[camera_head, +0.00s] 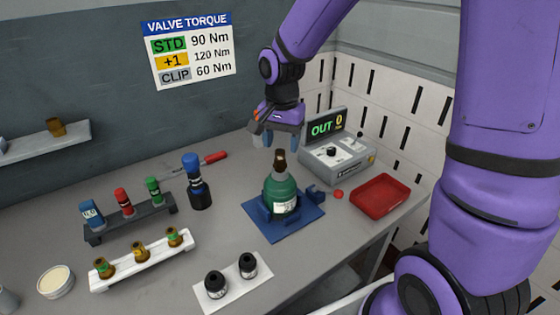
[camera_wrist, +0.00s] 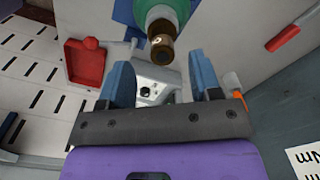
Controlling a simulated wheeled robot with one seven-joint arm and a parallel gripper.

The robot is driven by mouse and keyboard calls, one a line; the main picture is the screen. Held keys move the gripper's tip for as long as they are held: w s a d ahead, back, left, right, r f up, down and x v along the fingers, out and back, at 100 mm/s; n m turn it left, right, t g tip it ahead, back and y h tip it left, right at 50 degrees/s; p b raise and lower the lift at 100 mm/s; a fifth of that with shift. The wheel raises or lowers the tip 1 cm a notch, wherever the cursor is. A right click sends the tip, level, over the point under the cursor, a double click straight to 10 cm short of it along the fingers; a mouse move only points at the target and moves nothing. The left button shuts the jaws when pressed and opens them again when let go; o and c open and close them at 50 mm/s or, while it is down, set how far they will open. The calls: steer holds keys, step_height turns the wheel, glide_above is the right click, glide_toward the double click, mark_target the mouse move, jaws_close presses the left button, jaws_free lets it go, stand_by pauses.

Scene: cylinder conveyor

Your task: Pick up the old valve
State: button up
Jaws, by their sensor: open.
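A green cylinder (camera_head: 281,194) stands upright in a blue holder (camera_head: 262,222) on the bench. A brown, worn-looking valve (camera_head: 280,161) is on its neck, seemingly the old valve. My gripper (camera_head: 279,139) is open, above and slightly behind the valve. In the wrist view, the two blue fingers (camera_wrist: 162,76) are apart with nothing between them. The valve (camera_wrist: 161,47) shows just beyond the fingertips, roughly in line with the gap, with the green cylinder (camera_wrist: 165,10) past it. The fingers do not appear to touch the valve.
A grey tester (camera_head: 337,155) reading "OUT 0" stands right of the cylinder, with a red tray (camera_head: 380,196) nearby. Left are a dark bottle-shaped tool (camera_head: 197,182), a white rack (camera_head: 142,262) of brass valves and a white plate (camera_head: 233,283) with two black parts. A red-handled tool (camera_head: 214,157) lies behind.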

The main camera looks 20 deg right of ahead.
mark_target(280, 151)
step_height(280, 151, down, 5)
steer(key=shift+a, duration=0.15)
steer(key=c, duration=0.9)
